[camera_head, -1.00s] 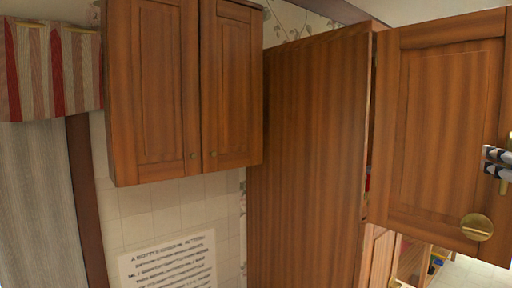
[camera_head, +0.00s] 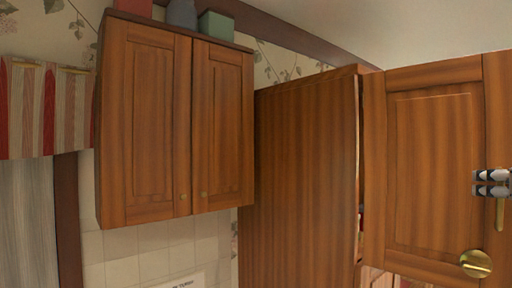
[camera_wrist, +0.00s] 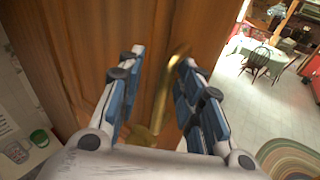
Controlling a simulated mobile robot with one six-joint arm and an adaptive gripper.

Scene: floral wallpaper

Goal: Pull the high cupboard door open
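The high cupboard door (camera_head: 432,165) is a brown panelled wooden door at the right in the head view. It has an upright brass handle (camera_head: 500,215) and a round brass knob (camera_head: 476,263) below it. A narrow gap shows along its left edge, beside the tall cupboard's side panel (camera_head: 305,170); I cannot tell how far it stands open. My gripper (camera_head: 492,183) is at the handle near the right picture edge. In the wrist view, the brass handle (camera_wrist: 170,85) runs between the parted fingers of my gripper (camera_wrist: 163,57), close to the right finger and apart from the left one.
A two-door wall cupboard (camera_head: 175,125) hangs at the left, with boxes on top. A striped curtain (camera_head: 45,108) is at the far left. In the wrist view, open floor (camera_wrist: 250,95), a rug (camera_wrist: 292,155) and a table with chairs (camera_wrist: 268,50) lie to the right.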

